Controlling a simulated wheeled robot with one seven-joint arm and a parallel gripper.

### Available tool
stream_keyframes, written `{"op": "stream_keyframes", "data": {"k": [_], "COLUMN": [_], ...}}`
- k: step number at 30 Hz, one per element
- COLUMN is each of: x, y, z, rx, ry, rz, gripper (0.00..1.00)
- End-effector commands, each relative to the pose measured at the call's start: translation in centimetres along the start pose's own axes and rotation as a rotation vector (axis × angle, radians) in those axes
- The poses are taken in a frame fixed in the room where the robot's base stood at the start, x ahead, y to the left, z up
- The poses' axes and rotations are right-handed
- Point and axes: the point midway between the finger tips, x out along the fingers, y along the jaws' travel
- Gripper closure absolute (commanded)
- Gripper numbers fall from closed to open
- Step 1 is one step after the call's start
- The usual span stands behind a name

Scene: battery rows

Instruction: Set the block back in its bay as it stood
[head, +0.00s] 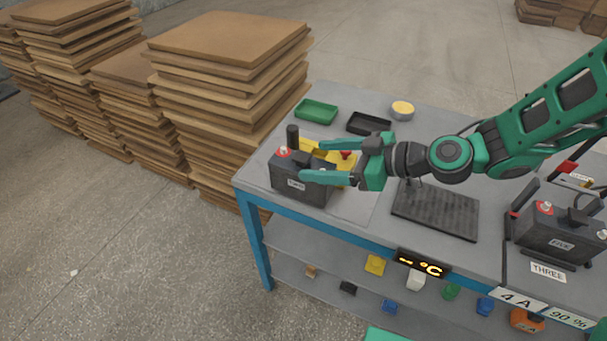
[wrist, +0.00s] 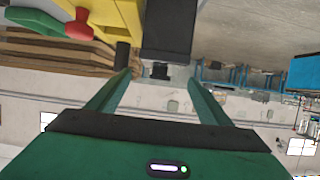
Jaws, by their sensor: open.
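A dark grey battery block (head: 299,187) stands upright at the left end of the workbench. It has a pale label too small to read surely, a red terminal and a black post. My gripper (head: 313,161) is at this block with its fingers apart, one along the near side and one toward the far side. I cannot tell whether they touch it. In the wrist view the open fingers (wrist: 158,92) point toward a dark shape (wrist: 168,30), likely the block. A dark flat bay plate (head: 435,212) lies bare right of my gripper.
A yellow device (head: 342,160) with a red knob sits close behind the block. A green tray (head: 316,111), a black tray (head: 368,124) and a yellow-topped round tub (head: 402,110) stand at the back. Board stacks (head: 228,90) stand left.

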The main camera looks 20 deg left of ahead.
Motion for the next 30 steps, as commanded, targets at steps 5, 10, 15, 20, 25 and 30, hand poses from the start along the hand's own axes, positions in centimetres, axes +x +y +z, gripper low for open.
{"op": "stream_keyframes", "data": {"k": [5, 10, 15, 20, 25, 30], "x": [1.1, 3.4, 5.3, 5.7, 5.7, 5.7], "y": [0.0, 0.0, 0.1, 0.1, 0.1, 0.1], "z": [0.0, 0.3, 0.3, 0.3, 0.3, 0.3], "rx": [-0.001, -0.001, -0.001, 0.0, 0.0, 0.0], "ry": [0.001, 0.0, -0.001, 0.0, 0.0, 0.0], "rz": [-0.002, -0.004, -0.002, 0.0, 0.0, 0.0], "gripper": [0.27, 0.27, 0.27, 0.27, 0.32, 0.73]}}
